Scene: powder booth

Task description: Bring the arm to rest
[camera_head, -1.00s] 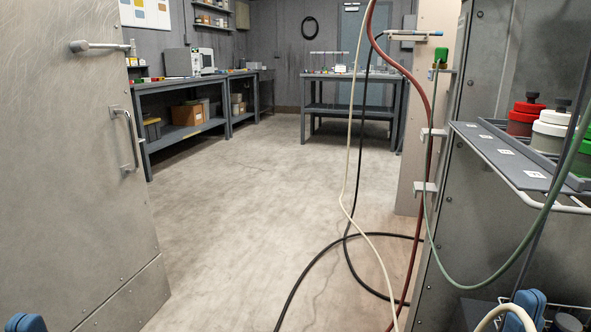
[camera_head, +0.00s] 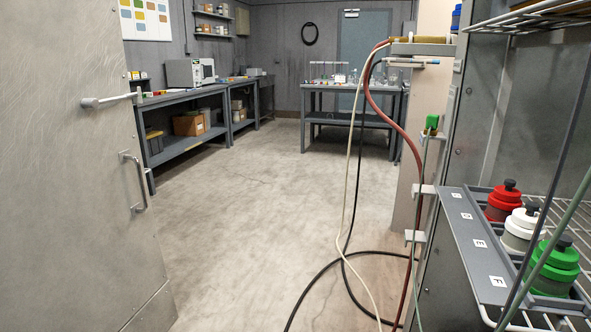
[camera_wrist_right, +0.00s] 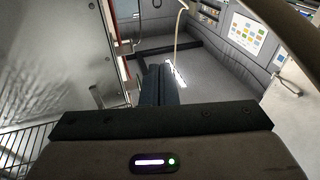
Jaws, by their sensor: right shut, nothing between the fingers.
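My right gripper (camera_wrist_right: 158,70) shows in the right wrist view. Its two dark blue fingers are together, with nothing between them. They point out over the floor, clear of the things around them. Neither gripper shows in the head view now, and my left gripper is in no current view.
At right, a grey tray (camera_head: 468,245) on a wire shelf holds red (camera_head: 503,203), white (camera_head: 521,228) and green (camera_head: 556,265) jars. Hoses (camera_head: 409,140) hang nearby and loop onto the floor. A metal door (camera_head: 70,200) stands left. The middle floor (camera_head: 240,230) is open.

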